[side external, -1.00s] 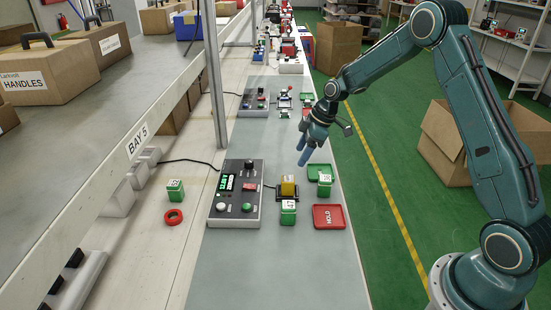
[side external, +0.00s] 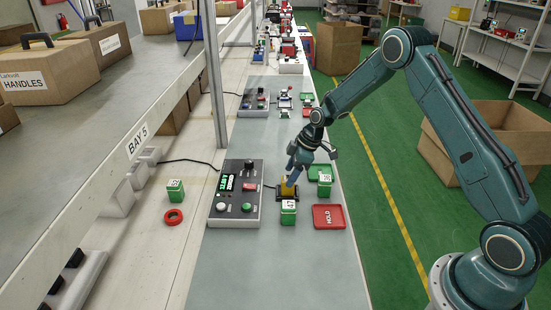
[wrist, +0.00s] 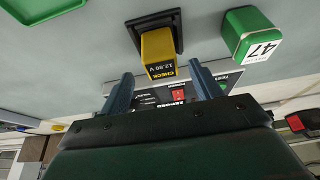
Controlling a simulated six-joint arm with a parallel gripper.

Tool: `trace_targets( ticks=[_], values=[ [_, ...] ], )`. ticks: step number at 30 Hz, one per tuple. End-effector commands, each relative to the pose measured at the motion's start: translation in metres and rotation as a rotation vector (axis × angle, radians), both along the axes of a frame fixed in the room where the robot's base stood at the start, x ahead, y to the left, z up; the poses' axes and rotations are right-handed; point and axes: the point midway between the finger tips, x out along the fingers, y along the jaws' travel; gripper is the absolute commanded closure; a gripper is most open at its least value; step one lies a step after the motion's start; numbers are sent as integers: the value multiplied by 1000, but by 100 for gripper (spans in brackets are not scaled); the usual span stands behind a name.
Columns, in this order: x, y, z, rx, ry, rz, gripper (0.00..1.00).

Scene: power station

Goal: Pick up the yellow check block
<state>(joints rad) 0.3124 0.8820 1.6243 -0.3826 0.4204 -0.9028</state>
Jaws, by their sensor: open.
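In the wrist view my gripper (wrist: 158,88) is open, one finger to each side of the block's near end. The block is not held. I cannot tell whether a finger touches it.
A green block marked 47 (side external: 288,211) stands close in front of the cradle. A control box (side external: 235,195) is to the left. A red HOLD tray (side external: 328,216) and a green tray (side external: 319,171) with a green block (side external: 324,185) are to the right.

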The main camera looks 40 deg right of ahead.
Motion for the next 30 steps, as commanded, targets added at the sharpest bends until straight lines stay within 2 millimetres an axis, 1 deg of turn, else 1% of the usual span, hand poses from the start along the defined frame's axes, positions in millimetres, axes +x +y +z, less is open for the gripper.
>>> trace_targets(
  ticks=[5,12,15,30],
  values=[
    [2,5,-13,1,1,2,36],
    [8,12,-38,0,1,0,36],
    [10,14,-44,0,1,0,36],
    [11,15,-46,1,1,0,36]
  ],
)
